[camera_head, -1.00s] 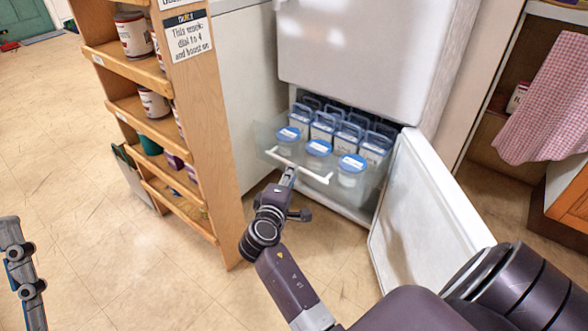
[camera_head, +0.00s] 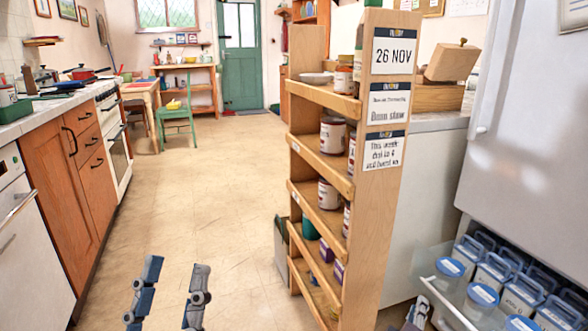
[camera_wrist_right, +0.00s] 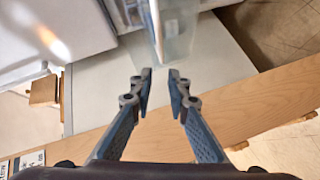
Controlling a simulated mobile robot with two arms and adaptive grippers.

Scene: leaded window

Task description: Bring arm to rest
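My left gripper (camera_head: 168,292) is at the bottom left of the head view, its two fingers apart with only floor between them. My right gripper (camera_wrist_right: 160,76) shows in the wrist view with a gap between its fingertips and nothing clearly held. The edge of a clear drawer (camera_wrist_right: 180,45) is just beyond the tips. In the head view part of the right gripper (camera_head: 415,315) shows at the bottom, beside the white drawer handle (camera_head: 450,308). Whether they touch cannot be told.
A wooden shelf unit (camera_head: 378,200) with cans stands left of the open drawer of blue-lidded tubs (camera_head: 481,294) below the fridge (camera_head: 520,120). Wooden counters (camera_head: 62,165) line the left. Clear floor (camera_head: 215,180) runs between to a green door (camera_head: 240,60).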

